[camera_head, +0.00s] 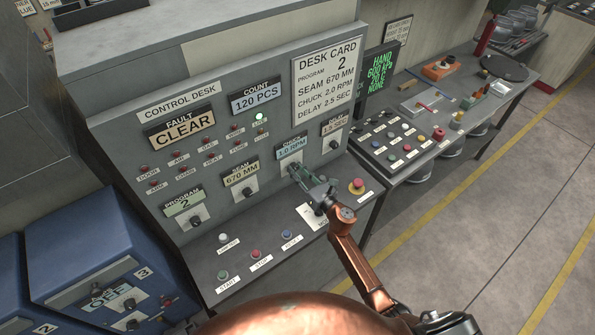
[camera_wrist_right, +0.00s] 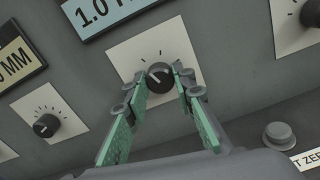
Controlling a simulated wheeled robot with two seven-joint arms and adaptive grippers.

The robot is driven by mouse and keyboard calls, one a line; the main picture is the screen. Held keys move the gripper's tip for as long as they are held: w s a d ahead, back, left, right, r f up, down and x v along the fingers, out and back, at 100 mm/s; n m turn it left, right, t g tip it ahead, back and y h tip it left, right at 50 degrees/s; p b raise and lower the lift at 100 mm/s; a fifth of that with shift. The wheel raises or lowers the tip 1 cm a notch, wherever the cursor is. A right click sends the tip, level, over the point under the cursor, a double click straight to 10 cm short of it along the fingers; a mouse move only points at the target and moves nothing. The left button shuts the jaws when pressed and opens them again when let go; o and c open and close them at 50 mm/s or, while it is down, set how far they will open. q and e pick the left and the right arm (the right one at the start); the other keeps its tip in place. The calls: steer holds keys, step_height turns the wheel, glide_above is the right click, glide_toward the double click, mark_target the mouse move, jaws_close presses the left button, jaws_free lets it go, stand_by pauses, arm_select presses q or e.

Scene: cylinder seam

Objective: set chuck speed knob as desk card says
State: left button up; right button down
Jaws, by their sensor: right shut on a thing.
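The desk card (camera_head: 326,80) on the control desk reads program 2, seam 670 mm, chuck 2.0 RPM, delay 2.5 sec. The chuck display (camera_head: 291,147) reads 1.0 RPM. My right gripper (camera_head: 301,176) is at the chuck speed knob below that display and mostly covers it in the head view. In the right wrist view the black chuck speed knob (camera_wrist_right: 159,74) sits on a white dial plate (camera_wrist_right: 185,42), and the green-padded fingers of my right gripper (camera_wrist_right: 160,80) are shut on its two sides. My left gripper is not in view.
The seam knob (camera_head: 249,194), program knob (camera_head: 196,221) and delay knob (camera_head: 334,145) flank the chuck knob. A red mushroom button (camera_head: 357,185) and the start, stop and reset buttons are on the ledge below. A side table (camera_head: 512,85) stands at the right.

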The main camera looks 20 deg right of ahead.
steer(key=m, duration=0.9)
steer(key=shift+m, duration=0.3)
steer(key=m+p, duration=0.1)
steer(key=m, duration=0.3)
steer(key=shift+p, duration=0.3)
steer(key=m+p, duration=0.1)
steer(key=m, duration=0.4)
steer(key=shift+d, duration=0.1)
steer(key=shift+f+m, duration=0.1)
steer(key=shift+m, duration=0.3)
steer(key=c, duration=1.6)
jaws_free()
